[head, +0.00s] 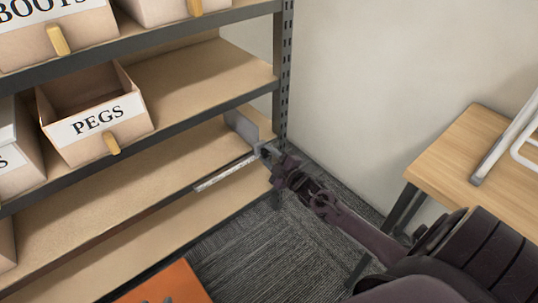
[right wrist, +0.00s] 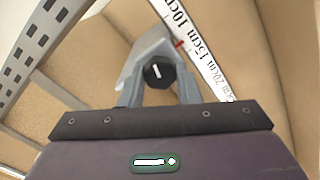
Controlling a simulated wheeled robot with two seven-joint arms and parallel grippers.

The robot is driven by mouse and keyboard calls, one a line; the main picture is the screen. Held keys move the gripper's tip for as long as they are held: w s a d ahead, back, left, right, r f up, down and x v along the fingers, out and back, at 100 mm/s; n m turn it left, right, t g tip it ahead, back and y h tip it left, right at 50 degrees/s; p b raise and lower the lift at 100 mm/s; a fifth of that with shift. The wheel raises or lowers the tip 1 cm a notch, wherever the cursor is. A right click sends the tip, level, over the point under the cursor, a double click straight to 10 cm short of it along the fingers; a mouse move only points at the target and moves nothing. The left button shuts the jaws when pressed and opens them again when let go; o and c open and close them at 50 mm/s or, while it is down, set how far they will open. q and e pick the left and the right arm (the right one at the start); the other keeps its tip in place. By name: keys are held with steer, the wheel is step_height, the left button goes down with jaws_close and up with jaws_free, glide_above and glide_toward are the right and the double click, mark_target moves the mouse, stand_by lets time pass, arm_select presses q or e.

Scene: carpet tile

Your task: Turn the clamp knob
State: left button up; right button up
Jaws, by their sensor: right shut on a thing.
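My right gripper (head: 268,151) reaches the right end of a lower shelf; it also shows in the right wrist view (right wrist: 160,92). Its two fingers are shut on the black clamp knob (right wrist: 158,72), one finger on each side. The knob is round with a white line on its face, nearly upright in that view. Behind it is a grey clamp body (right wrist: 150,45) against a white ruler scale (right wrist: 205,60) with a red mark. In the head view the ruler (head: 225,175) runs along the shelf edge, beside a grey upright plate (head: 241,126). The gripper hides the knob there. My left gripper is not in view.
A PEGS bin (head: 97,125) stands on the shelf above, left. A perforated metal post (head: 285,75) rises close to my right gripper. A wooden table (head: 480,150) stands at right. An orange surface (head: 165,285) is at the bottom. Carpet (head: 260,240) lies between.

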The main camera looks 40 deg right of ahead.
steer(key=n, duration=0.2)
steer(key=shift+n, duration=0.3)
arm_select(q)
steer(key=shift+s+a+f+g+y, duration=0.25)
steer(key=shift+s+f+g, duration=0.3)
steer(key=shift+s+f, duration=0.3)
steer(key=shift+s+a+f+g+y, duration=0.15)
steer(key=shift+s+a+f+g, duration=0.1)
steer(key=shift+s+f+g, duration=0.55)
arm_select(e)
steer(key=shift+f+n, duration=0.1)
steer(key=shift+n, duration=1.3)
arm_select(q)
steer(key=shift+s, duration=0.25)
arm_select(e)
steer(key=o, duration=1)
arm_select(q)
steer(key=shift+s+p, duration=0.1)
steer(key=shift+p, duration=0.2)
arm_select(e)
steer(key=shift+s, duration=0.1)
steer(key=shift+s, duration=0.3)
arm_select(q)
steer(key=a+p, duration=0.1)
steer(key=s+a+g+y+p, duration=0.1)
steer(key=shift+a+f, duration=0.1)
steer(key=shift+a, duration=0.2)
arm_select(e)
steer(key=s, duration=0.7)
steer(key=shift+d, duration=0.3)
